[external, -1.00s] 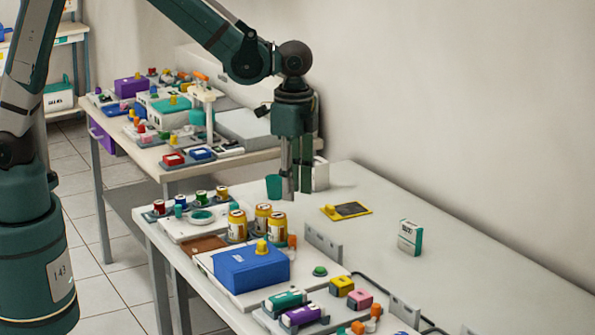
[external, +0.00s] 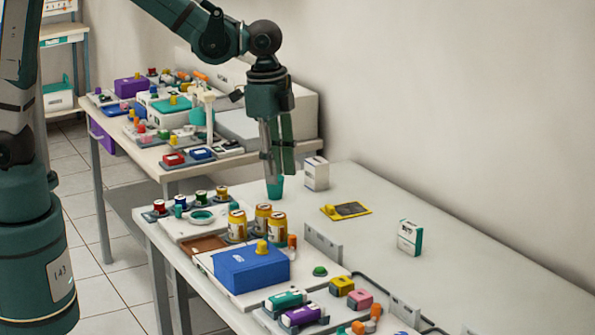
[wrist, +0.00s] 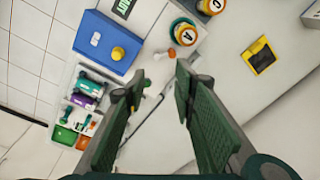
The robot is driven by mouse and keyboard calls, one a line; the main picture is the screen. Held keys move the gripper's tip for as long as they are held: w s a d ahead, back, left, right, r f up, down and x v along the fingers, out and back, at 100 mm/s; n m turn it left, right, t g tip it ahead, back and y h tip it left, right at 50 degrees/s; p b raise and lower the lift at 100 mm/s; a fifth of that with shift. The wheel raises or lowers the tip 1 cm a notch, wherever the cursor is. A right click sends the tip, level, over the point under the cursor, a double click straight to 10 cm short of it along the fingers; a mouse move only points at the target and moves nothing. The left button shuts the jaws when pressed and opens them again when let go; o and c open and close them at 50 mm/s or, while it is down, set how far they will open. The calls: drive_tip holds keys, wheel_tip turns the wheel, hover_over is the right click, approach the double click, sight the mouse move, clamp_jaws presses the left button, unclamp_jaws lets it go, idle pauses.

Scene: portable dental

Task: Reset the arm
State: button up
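My gripper (external: 278,174) hangs pointing down above the back part of the near white table (external: 460,245). In the wrist view the two fingers (wrist: 158,88) are apart with nothing between them, so it is open and empty. My arm reaches in from the upper left, bent at the elbow.
Yellow jars (external: 237,226) and a blue box (external: 252,268) stand in front. A white box (external: 316,174), a yellow-edged tray (external: 346,210) and a green-white box (external: 410,237) are to the right. A second crowded table (external: 150,158) lies behind left. The table's right side is largely clear.

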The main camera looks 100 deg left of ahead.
drive_tip(key=s+d+r+n+t, duration=0.1)
drive_tip(key=s+d+r+t, duration=0.2)
drive_tip(key=s+d+r, duration=0.6)
drive_tip(key=s+d+r+t, duration=0.1)
drive_tip(key=s+d, duration=0.2)
drive_tip(key=s, duration=0.4)
drive_tip(key=s+d+n+t, duration=0.1)
drive_tip(key=s+d+t, duration=0.1)
drive_tip(key=s, duration=0.6)
drive_tip(key=shift+s+d+r, duration=0.25)
drive_tip(key=shift+d+r, duration=0.15)
drive_tip(key=shift+d, duration=0.15)
drive_tip(key=shift+o, duration=0.8)
idle(1.9)
drive_tip(key=shift+w+a+n, duration=0.1)
drive_tip(key=shift+a+n, duration=0.05)
drive_tip(key=shift+n, duration=0.15)
